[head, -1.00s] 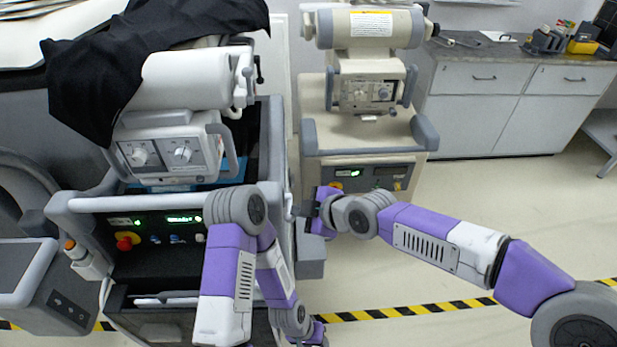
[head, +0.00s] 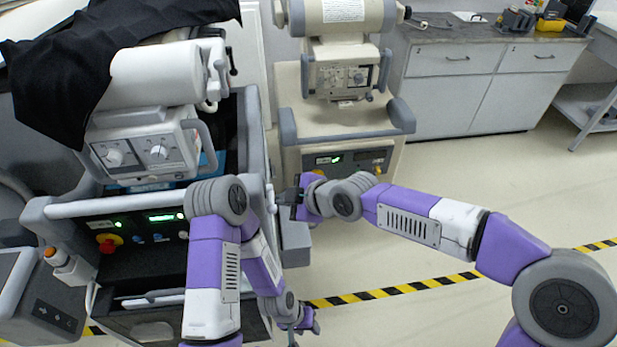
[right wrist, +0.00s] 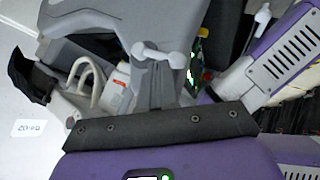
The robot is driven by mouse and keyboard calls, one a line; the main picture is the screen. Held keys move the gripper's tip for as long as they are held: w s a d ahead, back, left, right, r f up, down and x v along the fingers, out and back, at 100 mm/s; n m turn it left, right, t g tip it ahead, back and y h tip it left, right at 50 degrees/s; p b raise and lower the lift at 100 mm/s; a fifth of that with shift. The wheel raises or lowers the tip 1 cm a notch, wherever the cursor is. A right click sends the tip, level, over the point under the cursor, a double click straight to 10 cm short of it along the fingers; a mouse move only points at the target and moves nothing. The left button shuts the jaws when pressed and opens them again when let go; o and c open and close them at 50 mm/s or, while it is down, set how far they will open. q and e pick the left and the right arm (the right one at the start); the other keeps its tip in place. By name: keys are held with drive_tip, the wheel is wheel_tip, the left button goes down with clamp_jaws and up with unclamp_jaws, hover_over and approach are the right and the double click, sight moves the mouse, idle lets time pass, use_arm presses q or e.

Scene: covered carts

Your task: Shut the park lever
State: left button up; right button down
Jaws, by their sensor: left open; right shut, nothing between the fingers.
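The near covered cart (head: 130,207) stands at the left, with a black cloth (head: 90,70) over its top. A slim light-grey lever (head: 271,198) stands at its right side; I take it for the park lever. My right gripper (head: 294,198) is shut and empty, just right of this lever; I cannot tell whether they touch. In the right wrist view a light-grey piece with two rounded ends (right wrist: 158,53) shows just beyond the gripper's dark bar, possibly the lever. My left gripper (head: 298,322) is open and empty, low beside the cart; its fingertips are partly hidden.
A second beige cart (head: 335,122) stands just behind and to the right of the near cart. Grey drawers with a worktop (head: 455,62) line the back wall. The floor (head: 480,190) at the right is clear, crossed by yellow-black tape (head: 400,288).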

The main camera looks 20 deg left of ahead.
drive_tip(key=p+v, duration=0.4)
drive_tip(key=v, duration=0.7)
drive_tip(key=shift+w+d+r, duration=0.15)
drive_tip(key=shift+w+r, duration=0.1)
drive_tip(key=shift+r, duration=0.15)
drive_tip(key=d+f+m+h, duration=0.1)
drive_tip(key=d+f+m, duration=0.25)
drive_tip(key=f, duration=0.45)
drive_tip(key=d+f+m, duration=0.2)
drive_tip(key=f+m, duration=0.3)
drive_tip(key=f, duration=0.3)
drive_tip(key=d+f+m+h, duration=0.1)
drive_tip(key=d+f+m, duration=0.1)
drive_tip(key=f+m, duration=0.4)
drive_tip(key=s+d+f+m+g+h, duration=0.1)
drive_tip(key=s+d+f+m, duration=0.4)
drive_tip(key=f, duration=0.4)
drive_tip(key=s+d+f+m+g+h, duration=0.1)
drive_tip(key=s+d+f+m, duration=0.4)
drive_tip(key=f, duration=0.5)
drive_tip(key=s+d+h, duration=0.1)
drive_tip(key=s+d, duration=0.1)
drive_tip(key=shift+s+d+m+g+h, duration=0.15)
drive_tip(key=shift+d+m+g+h, duration=0.15)
drive_tip(key=shift+d+m, duration=0.05)
